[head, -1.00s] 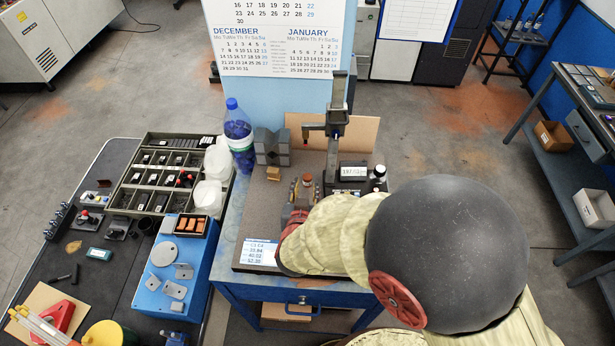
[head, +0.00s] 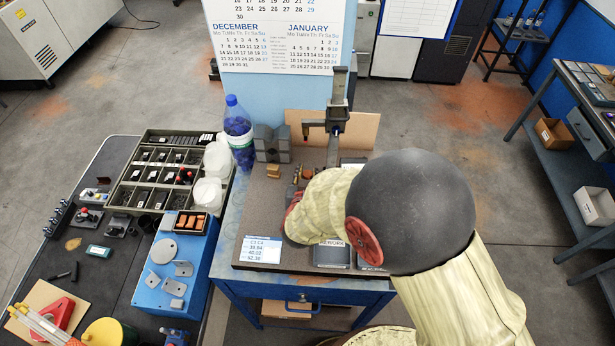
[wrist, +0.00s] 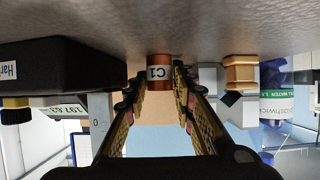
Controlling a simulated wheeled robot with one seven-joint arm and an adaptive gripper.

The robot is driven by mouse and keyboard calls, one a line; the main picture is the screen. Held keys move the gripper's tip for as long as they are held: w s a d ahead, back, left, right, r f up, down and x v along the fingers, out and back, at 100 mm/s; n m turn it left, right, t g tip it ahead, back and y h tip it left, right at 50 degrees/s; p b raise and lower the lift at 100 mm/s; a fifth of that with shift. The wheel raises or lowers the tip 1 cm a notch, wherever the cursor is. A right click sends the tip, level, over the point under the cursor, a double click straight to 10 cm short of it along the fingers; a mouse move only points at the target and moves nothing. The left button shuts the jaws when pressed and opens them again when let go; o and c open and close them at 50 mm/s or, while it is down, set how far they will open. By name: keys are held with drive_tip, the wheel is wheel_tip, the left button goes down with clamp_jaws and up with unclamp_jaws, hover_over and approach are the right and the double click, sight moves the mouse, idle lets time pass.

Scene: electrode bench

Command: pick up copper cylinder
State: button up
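The copper cylinder (wrist: 159,73), with a white C1 label, stands on the grey bench mat in the wrist view, which shows the scene upside down. My gripper (wrist: 160,90) is open, with one finger on each side of the cylinder's line. Narrow gaps show between the cylinder and both fingertips. I cannot tell how deep the cylinder sits between them. In the head view the cylinder (head: 307,173) shows small, just beyond my gripper, which is mostly hidden by my arm.
A brass spool-shaped piece (wrist: 240,74) and a grey block (head: 271,144) stand close by. A black box (wrist: 60,68) is on the other side. A measuring stand (head: 337,118) rises behind. Trays (head: 332,256) lie at the bench front.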

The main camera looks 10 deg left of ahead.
clamp_jaws()
idle(0.4)
